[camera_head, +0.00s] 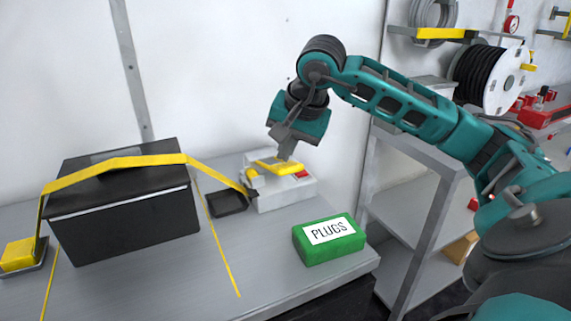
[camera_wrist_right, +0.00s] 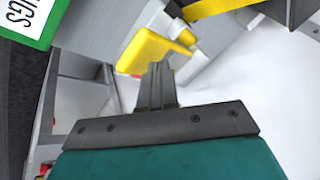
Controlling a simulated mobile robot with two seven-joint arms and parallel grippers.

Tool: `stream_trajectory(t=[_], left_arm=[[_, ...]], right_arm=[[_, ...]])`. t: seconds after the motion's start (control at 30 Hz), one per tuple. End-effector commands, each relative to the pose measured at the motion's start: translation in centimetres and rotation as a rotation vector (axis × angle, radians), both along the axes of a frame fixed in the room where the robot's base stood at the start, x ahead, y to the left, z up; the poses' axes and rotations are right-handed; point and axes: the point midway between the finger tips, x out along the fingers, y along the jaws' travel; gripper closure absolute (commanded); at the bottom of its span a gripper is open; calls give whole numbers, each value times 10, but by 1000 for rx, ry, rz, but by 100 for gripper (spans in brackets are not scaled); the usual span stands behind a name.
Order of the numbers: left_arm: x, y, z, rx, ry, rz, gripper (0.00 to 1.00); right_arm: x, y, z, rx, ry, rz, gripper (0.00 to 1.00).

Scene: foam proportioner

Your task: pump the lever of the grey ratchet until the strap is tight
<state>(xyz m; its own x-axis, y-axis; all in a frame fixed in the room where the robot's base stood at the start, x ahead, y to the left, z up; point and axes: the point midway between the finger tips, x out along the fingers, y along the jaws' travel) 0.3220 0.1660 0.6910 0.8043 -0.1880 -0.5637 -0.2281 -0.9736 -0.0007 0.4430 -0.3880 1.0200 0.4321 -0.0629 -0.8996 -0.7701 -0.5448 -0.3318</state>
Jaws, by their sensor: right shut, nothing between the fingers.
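The grey ratchet (camera_head: 287,193) sits on the bench with its yellow lever (camera_head: 268,166) on top. The lever also shows in the right wrist view (camera_wrist_right: 142,50). The yellow strap (camera_head: 115,162) runs from the ratchet up over a black case (camera_head: 125,225) and down to a yellow block (camera_head: 18,254) at the left. My right gripper (camera_head: 286,157) points down at the lever, shut and empty. In the wrist view its fingertips (camera_wrist_right: 159,66) are right beside the lever; I cannot tell whether they touch it. My left gripper is not in view.
A green box marked PLUGS (camera_head: 330,242) lies near the bench's right corner, in front of the ratchet. A dark tray-like piece (camera_head: 227,203) is left of the ratchet. A grey shelf unit (camera_head: 405,190) stands at the right. The front middle of the bench (camera_head: 190,285) is clear.

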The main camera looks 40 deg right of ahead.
Motion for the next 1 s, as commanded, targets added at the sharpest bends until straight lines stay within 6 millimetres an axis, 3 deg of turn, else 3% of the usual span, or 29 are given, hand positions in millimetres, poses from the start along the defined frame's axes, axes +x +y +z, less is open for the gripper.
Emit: stream_trajectory(t=[1.0], left_arm=[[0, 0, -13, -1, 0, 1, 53]], right_arm=[[-4, 1, -13, 0, 1, 0, 100]])
